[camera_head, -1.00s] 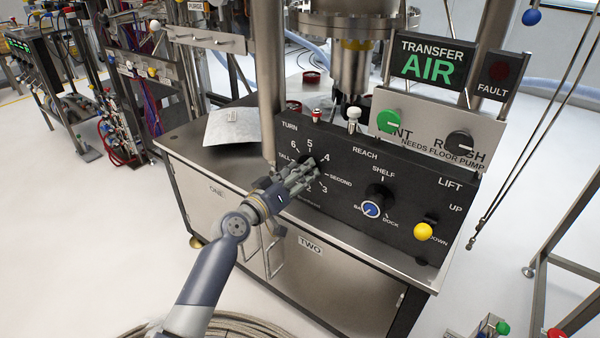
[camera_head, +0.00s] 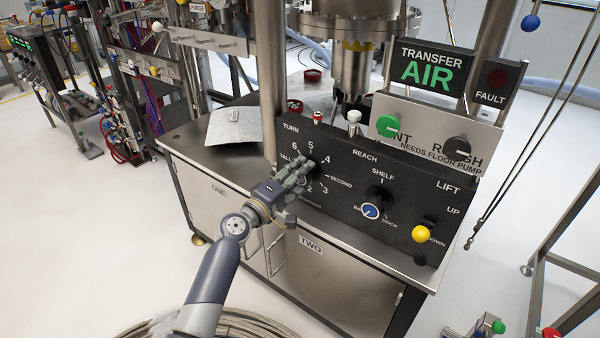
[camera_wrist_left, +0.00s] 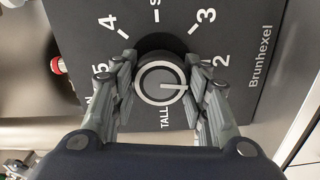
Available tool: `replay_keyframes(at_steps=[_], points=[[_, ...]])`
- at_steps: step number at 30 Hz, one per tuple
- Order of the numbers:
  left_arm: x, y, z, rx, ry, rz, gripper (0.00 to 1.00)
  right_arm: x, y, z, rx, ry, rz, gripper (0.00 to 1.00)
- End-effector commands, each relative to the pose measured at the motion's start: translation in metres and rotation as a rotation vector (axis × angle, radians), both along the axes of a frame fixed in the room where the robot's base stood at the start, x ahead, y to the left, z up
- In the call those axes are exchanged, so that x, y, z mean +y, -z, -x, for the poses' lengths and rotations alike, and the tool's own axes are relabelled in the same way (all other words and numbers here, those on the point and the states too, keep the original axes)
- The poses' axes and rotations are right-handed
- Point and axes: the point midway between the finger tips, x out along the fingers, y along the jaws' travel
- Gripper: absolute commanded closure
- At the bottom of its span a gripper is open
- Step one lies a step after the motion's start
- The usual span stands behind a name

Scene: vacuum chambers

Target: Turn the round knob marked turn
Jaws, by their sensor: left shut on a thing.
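The round turn knob sits under the TURN label (camera_head: 290,127) on the dark control panel (camera_head: 340,215), ringed by marks for numbers, TALL and SECOND. In the head view my left gripper (camera_head: 302,172) covers most of it. In the left wrist view the knob (camera_wrist_left: 160,88) is a dark disc with a pale ring and a white pointer line, which points to the picture's right. My left gripper (camera_wrist_left: 160,65) is shut on the knob, one finger on each side. My right gripper is not in view.
To the right on the panel are the REACH knob (camera_head: 371,210) with a blue centre and the yellow LIFT ball (camera_head: 421,233). Above are the green knob (camera_head: 387,126), the black ROUGH knob (camera_head: 457,148) and a TRANSFER AIR sign (camera_head: 430,70). A pale sheet (camera_head: 233,127) lies on the cabinet top.

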Motion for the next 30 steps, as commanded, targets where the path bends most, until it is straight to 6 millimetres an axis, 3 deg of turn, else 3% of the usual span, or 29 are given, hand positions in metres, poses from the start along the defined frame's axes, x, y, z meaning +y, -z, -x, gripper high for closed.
replay_keyframes(at_steps=[9,25,26,27,28,30], points=[[0.001,0.001,0.000,0.072,-0.001,0.097,0.82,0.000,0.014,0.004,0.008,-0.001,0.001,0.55],[0.000,0.001,0.000,0.084,-0.001,0.114,0.82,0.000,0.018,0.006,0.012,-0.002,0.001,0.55],[0.000,0.001,0.000,0.084,-0.001,0.114,0.56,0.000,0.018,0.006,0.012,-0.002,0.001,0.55],[0.000,0.001,0.000,0.084,-0.001,0.114,0.47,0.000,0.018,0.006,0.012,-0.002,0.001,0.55],[0.001,0.001,0.000,0.084,-0.001,0.114,0.40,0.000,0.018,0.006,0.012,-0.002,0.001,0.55],[0.000,0.001,0.000,0.084,0.000,0.114,0.39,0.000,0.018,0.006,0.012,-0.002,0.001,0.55]])
